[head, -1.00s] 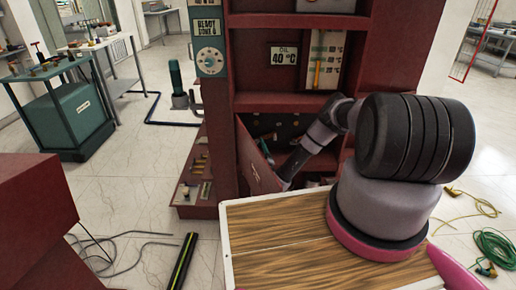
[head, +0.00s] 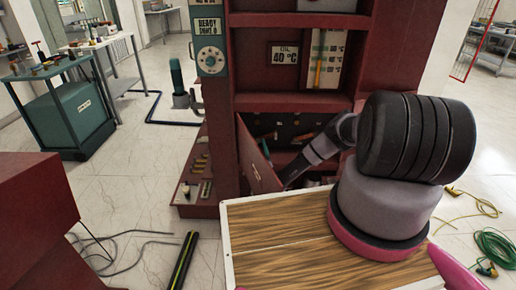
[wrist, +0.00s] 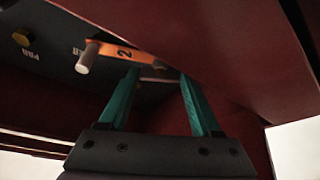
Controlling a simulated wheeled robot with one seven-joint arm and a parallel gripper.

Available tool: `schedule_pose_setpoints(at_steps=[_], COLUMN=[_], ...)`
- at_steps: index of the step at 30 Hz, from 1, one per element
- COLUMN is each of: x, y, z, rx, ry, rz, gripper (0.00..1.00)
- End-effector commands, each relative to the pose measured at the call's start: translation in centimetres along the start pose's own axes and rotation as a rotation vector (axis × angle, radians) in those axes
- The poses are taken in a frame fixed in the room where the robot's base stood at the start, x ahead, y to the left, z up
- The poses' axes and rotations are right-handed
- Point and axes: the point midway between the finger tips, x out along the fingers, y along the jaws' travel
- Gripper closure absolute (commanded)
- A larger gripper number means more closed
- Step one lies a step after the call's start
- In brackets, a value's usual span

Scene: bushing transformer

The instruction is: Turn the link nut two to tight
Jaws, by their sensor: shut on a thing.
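In the wrist view an orange link (wrist: 122,50) marked "2" runs across, with a pale round stud (wrist: 88,57) near its left end. My gripper (wrist: 158,74) has two teal fingers reaching up to the link, one on each side of a small part below it. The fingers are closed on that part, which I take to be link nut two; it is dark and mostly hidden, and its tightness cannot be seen. In the head view my arm reaches into the lower bay of the red cabinet, and the gripper itself is hidden there.
A hinged red door (head: 258,157) stands open at the bay's left side, close to my arm. A red panel (wrist: 225,40) crosses the upper right of the wrist view. A yellow knob (wrist: 21,39) sits on the dark panel. Cables (head: 492,243) lie on the floor at right.

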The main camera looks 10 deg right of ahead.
Motion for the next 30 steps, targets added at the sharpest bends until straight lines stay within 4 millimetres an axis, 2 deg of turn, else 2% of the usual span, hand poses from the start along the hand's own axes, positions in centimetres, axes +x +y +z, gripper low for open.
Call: schedule_pose_setpoints(at_steps=[2, 3, 5, 6, 17, 20, 30], x=[-0.1, -0.1, -0.1, -0.1, -0.5, -1.7, -8.4], y=[-0.1, -0.1, -0.1, -0.1, 0.0, 0.0, -0.1], z=[0.1, 0.1, 0.1, 0.1, 0.1, 0.2, 0.0], rx=[0.0, 0.0, 0.0, 0.0, 0.0, 0.0, -0.002], ry=[-0.003, -0.003, -0.003, -0.003, -0.003, -0.005, -0.001], rz=[-0.002, -0.002, -0.002, -0.002, -0.001, -0.002, -0.006], gripper=[0.91, 0.31, 0.08, 0.05, 0.05, 0.05, 0.05])
